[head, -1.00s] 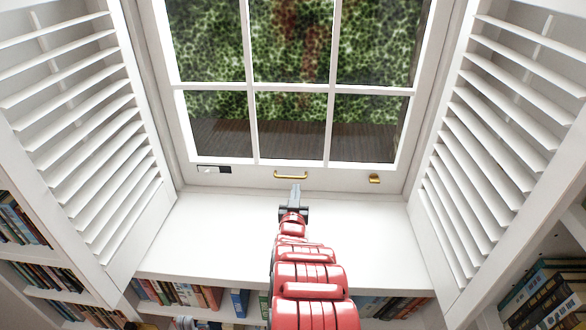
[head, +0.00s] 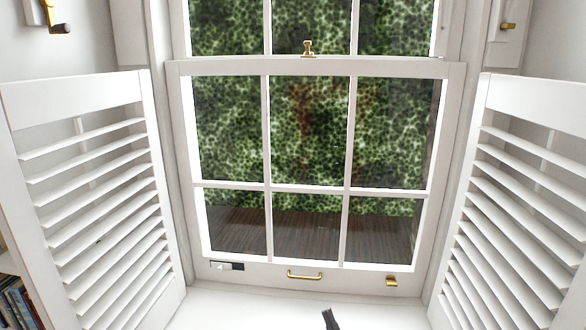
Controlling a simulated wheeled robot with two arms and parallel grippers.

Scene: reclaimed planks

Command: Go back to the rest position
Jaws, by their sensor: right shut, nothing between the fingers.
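The tip of my right gripper (head: 330,319) shows at the bottom edge of the head view, over the white sill and below the window. It is shut and empty, and it is apart from the brass handle. The rest of my right arm is out of the frame. My left gripper is not in view. The sash window (head: 309,180) has its lower sash down, with a brass pull handle (head: 304,275) on its bottom rail.
Louvred shutters stand folded open at the left (head: 100,210) and right (head: 525,200). A brass latch (head: 308,48) sits on the meeting rail. A small brass fitting (head: 391,281) is at the lower right. The white sill (head: 260,315) looks clear. Books (head: 18,303) show at the lower left.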

